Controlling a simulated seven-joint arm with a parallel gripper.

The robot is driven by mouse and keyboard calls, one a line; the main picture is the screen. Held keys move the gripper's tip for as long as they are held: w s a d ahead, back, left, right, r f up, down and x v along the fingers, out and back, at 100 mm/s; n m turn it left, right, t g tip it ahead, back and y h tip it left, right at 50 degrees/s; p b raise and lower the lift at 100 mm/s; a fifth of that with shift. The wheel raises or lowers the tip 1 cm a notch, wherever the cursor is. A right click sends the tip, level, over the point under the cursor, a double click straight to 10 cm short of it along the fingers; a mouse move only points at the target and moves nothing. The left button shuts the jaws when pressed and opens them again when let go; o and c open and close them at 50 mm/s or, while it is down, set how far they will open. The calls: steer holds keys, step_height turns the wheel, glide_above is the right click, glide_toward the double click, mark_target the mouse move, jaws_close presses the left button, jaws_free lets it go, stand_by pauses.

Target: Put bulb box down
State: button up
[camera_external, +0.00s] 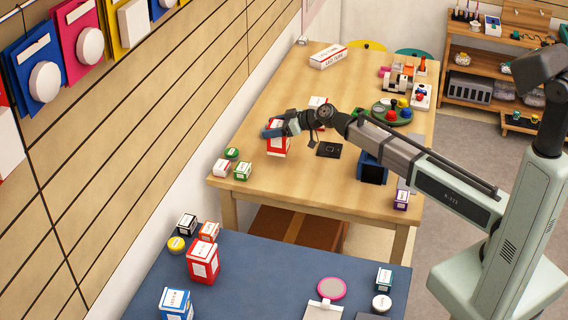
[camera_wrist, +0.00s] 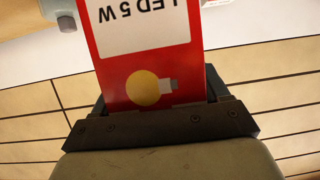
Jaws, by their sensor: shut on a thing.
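The bulb box (camera_external: 278,146) is red and white. In the wrist view the bulb box (camera_wrist: 145,50) shows a white label reading "LED 5 W" upside down and a yellow bulb picture. My gripper (camera_external: 274,130) is shut on it, and in the wrist view the dark jaws (camera_wrist: 160,112) close on its lower part in the picture. In the external view the box is upright over the left side of the wooden table (camera_external: 290,185). I cannot tell whether its base touches the tabletop.
Small white-red (camera_external: 222,168) and green (camera_external: 242,171) boxes stand near the table's left corner. A black flat item (camera_external: 329,149) lies right of the held box. A green tray (camera_external: 385,117) with coloured knobs sits further right. Bare wood lies in front. A blue table (camera_external: 255,270) is nearer.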

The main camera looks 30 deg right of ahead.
steer(key=shift+r, duration=3.65)
step_height(320, 180, up, 5)
steer(key=s+a+n+g+y, duration=0.3)
steer(key=s+a+n+g, duration=0.1)
steer(key=s+a, duration=2.05)
steer(key=s+a+n+g, duration=0.2)
steer(key=s+a, duration=0.3)
steer(key=s, duration=0.5)
steer(key=s+a+n+g, duration=0.1)
steer(key=s+a, duration=0.3)
steer(key=s, duration=0.5)
steer(key=s+a+n+g, duration=0.2)
steer(key=s+a, duration=0.3)
steer(key=s, duration=0.5)
steer(key=shift+y, duration=0.3)
steer(key=shift+w+d+f, duration=0.1)
steer(key=shift+w+f, duration=0.05)
steer(key=shift+f, duration=2.5)
steer(key=shift+w+d+f, duration=0.1)
steer(key=shift+f, duration=2.5)
steer(key=shift+w+d+f, duration=0.1)
steer(key=shift+w+f, duration=0.05)
steer(key=shift+f, duration=2.5)
steer(key=shift+f, duration=0.1)
